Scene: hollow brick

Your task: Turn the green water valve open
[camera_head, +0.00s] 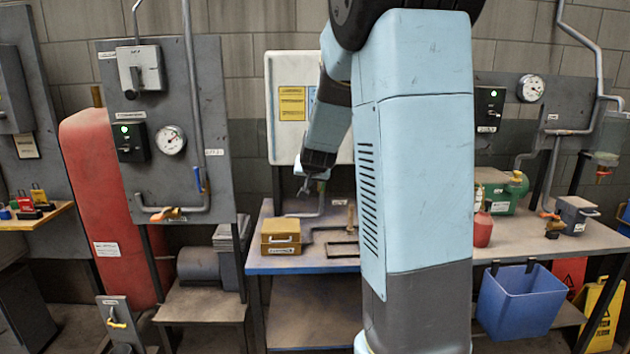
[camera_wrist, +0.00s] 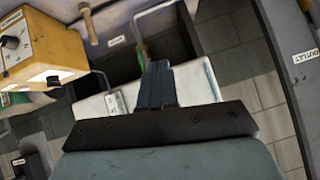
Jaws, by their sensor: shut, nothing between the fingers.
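In the wrist view, a small green part (camera_wrist: 142,54), possibly the valve's handle, shows just past and left of my fingertips, beside a bent grey pipe (camera_wrist: 137,25). I cannot tell whether they touch. My gripper (camera_wrist: 157,66) is shut and empty, its fingers together. In the head view my gripper (camera_head: 304,187) hangs above the workbench, near a bent pipe (camera_head: 319,207). My arm hides part of the bench and wall there, and no green valve handle can be made out in that view.
A yellow-brown box (camera_head: 281,236) sits on the workbench (camera_head: 310,268) left of my gripper; it also shows in the wrist view (camera_wrist: 40,50). A grey panel labelled OUTLET (camera_wrist: 290,50) stands close on the right in the wrist view. A blue bin (camera_head: 519,302) hangs at the right.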

